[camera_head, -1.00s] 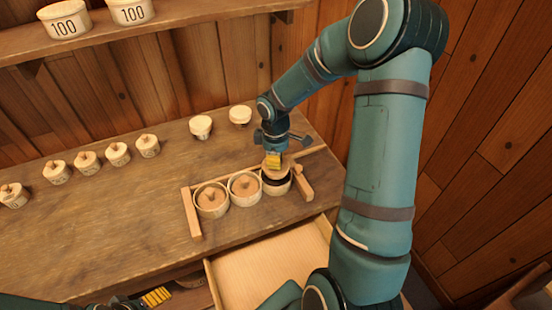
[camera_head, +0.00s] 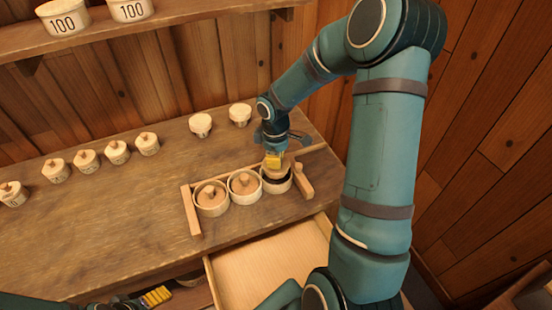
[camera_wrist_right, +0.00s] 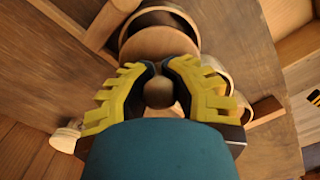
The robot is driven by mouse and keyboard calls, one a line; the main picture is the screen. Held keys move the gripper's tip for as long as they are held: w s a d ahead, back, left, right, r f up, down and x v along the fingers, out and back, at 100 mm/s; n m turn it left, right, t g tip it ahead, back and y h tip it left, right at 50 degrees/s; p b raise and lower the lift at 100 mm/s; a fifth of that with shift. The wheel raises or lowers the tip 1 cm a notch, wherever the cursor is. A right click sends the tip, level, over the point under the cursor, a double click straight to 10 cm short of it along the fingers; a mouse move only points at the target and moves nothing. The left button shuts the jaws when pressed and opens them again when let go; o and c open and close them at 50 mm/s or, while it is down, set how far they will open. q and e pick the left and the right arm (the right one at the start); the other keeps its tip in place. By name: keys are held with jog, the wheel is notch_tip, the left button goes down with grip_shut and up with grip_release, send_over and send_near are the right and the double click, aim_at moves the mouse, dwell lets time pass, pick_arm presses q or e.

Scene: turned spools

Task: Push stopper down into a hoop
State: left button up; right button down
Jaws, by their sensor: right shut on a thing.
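Three pale wooden hoops stand in a row in a wooden frame on the bench. The left hoop (camera_head: 211,210) and the middle hoop (camera_head: 244,200) each have a knobbed stopper inside. The right hoop (camera_head: 277,186) shows a dark inside. My right gripper (camera_head: 273,160) is shut on the knob of a round wooden stopper (camera_head: 280,171), which is over the right hoop and appears above its rim. In the wrist view the fingers (camera_wrist_right: 160,90) close around the knob, with the stopper disc (camera_wrist_right: 158,43) beyond. My left gripper (camera_head: 157,296) is low at the left; its jaws are unclear.
Wooden bars (camera_head: 191,212) edge the row of hoops. Several lidded pots (camera_head: 117,152) stand along the back left of the bench, and two more cups (camera_head: 200,124) stand behind the hoops. An open, empty drawer (camera_head: 265,272) is below the front edge. A shelf (camera_head: 160,25) is above.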

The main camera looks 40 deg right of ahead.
jog(key=shift+f+b, duration=1)
jog(key=shift+f, duration=0.35)
dwell(0.3)
jog(key=shift+f, duration=0.35)
jog(key=shift+f+b, duration=0.4)
jog(key=shift+b, duration=0.1)
dwell(0.3)
jog(key=shift+c, duration=1.9)
grip_release()
jog(key=shift+r+p, duration=0.3)
jog(key=shift+r, duration=0.35)
jog(key=shift+r+p, duration=0.15)
jog(key=shift+p, duration=0.25)
